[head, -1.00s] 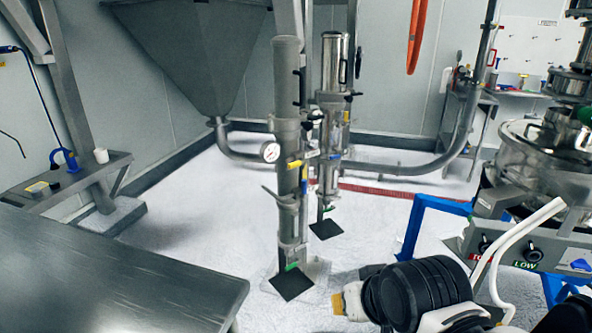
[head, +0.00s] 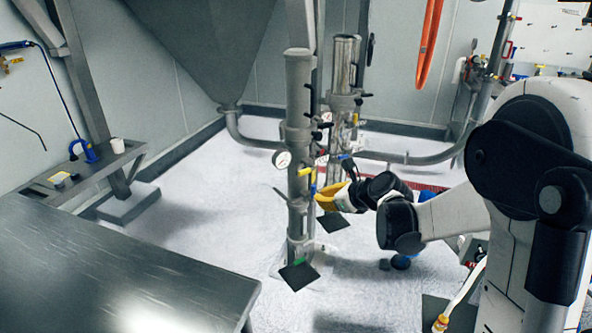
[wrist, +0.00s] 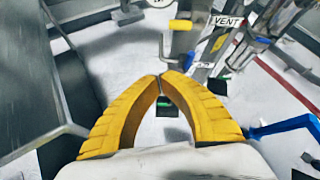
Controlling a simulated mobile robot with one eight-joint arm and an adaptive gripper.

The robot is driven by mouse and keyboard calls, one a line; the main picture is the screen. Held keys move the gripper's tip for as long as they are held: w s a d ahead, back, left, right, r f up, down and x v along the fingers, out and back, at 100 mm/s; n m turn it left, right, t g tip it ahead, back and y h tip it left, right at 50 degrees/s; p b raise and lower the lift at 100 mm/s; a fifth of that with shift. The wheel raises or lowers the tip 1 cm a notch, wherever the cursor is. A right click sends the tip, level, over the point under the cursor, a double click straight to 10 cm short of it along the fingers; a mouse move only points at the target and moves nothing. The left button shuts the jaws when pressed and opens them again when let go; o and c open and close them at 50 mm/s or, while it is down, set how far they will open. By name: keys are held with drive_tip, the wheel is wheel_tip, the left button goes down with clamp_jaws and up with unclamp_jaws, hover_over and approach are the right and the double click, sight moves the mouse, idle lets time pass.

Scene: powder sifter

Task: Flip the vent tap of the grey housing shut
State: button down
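The grey housing (head: 299,125) is an upright grey column with a round gauge (head: 282,158), left of a shinier metal column. A yellow tap handle (head: 306,172) sticks out from its side below the gauge. In the wrist view the yellow handle (wrist: 180,25) lies roughly level, left of a VENT label (wrist: 227,21). A blue part (wrist: 188,61) is below it. My gripper (head: 320,198) is beside the housing's lower right, lower than the yellow handle. Its yellow fingertips (wrist: 160,78) meet with nothing between them. The wrist view shows the tips apart from the handle.
The shiny metal column (head: 345,75) stands close behind and right of the housing. A steel table (head: 120,270) fills the front left. A bench with a white cup (head: 117,145) is at the left. Open floor lies between table and columns.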

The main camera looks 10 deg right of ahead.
sight(304, 172)
drive_tip(key=w+m, duration=0.1)
drive_tip(key=w+d+f+m, duration=0.1)
drive_tip(key=shift+w+d+m, duration=0.1)
drive_tip(key=shift+w+m, duration=0.05)
drive_tip(key=shift+m, duration=0.25)
drive_tip(key=b+x, duration=0.3)
drive_tip(key=x, duration=0.6)
drive_tip(key=shift+w+a+r, duration=0.15)
drive_tip(key=shift+w+r, duration=0.1)
drive_tip(key=shift+r, duration=0.4)
drive_tip(key=shift+w+a+r, duration=0.15)
drive_tip(key=shift+w+r, duration=0.1)
drive_tip(key=shift+r, duration=0.4)
drive_tip(key=shift+w+a+r, duration=0.15)
drive_tip(key=shift+w+r, duration=0.1)
drive_tip(key=shift+r, duration=0.4)
